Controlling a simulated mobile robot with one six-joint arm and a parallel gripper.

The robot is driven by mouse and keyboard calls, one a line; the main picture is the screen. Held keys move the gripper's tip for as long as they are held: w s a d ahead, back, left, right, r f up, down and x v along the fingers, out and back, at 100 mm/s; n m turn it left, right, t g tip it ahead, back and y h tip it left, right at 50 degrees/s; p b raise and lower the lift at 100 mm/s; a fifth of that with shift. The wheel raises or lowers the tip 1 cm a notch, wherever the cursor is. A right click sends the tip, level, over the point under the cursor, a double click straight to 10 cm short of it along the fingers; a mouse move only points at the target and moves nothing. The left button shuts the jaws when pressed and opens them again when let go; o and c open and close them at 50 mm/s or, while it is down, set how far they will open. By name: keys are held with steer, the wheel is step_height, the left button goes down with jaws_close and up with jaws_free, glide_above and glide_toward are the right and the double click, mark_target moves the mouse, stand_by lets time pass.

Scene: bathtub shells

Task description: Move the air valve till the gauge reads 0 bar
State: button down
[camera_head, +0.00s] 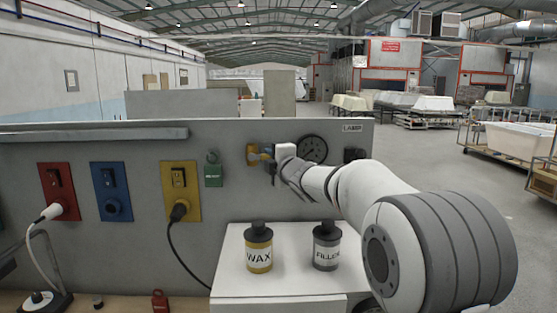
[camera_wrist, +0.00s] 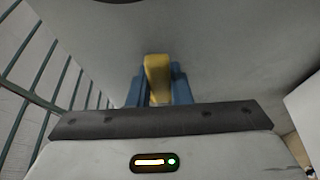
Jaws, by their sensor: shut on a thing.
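The air valve (camera_head: 253,152) is a yellow part on the grey panel, left of the gauge; its yellow handle (camera_wrist: 157,76) also shows in the wrist view. My gripper (camera_head: 270,160) reaches the valve from the right. In the wrist view its blue fingers (camera_wrist: 158,87) stand on both sides of the yellow handle and are shut on it. The gauge (camera_head: 313,149) is a round dark dial just right of my gripper. Its needle is too small to read. In the wrist view only a dark edge of a round thing shows at the top.
Red (camera_head: 60,190), blue (camera_head: 111,190) and yellow (camera_head: 180,190) socket plates sit on the panel at left, with cables plugged into the red and yellow ones. A green padlock box (camera_head: 213,175) hangs near the valve. WAX (camera_head: 259,247) and FILLER (camera_head: 327,245) cans stand below on a white cabinet.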

steer(key=c, duration=1.4)
jaws_free()
steer(key=shift+o, duration=0.4)
steer(key=shift+s, duration=0.1)
steer(key=b+v, duration=0.2)
steer(key=v, duration=0.5)
steer(key=shift+s, duration=0.25)
steer(key=shift+d, duration=0.15)
